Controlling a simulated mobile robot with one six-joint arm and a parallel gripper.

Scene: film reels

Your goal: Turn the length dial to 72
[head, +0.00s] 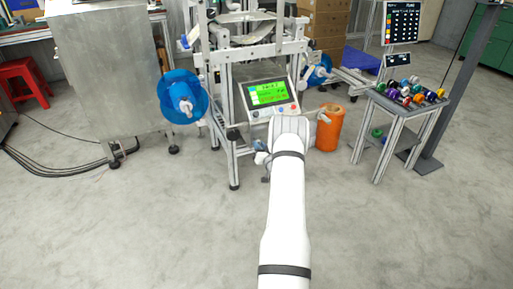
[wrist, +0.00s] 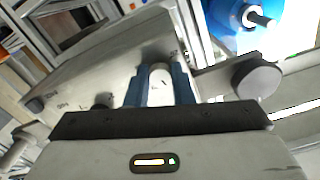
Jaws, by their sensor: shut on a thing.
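The control panel (head: 268,93) with a lit green screen stands on the machine frame in the head view. Its pale sloped face (wrist: 85,80) fills the upper left of the wrist view. My gripper (wrist: 159,78) has its two blue fingers shut on a pale round dial (wrist: 159,92) on that face. In the head view my white arm hides the fingers and the held dial. The dial's setting and the screen's numbers are too small or blurred to read.
Blue reels sit left (head: 182,97) and right (head: 319,70) of the panel. An orange bin (head: 330,129) stands right of my arm. A small table (head: 405,108) holds several coloured spools. A red stool (head: 24,80) is far left. The near floor is clear.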

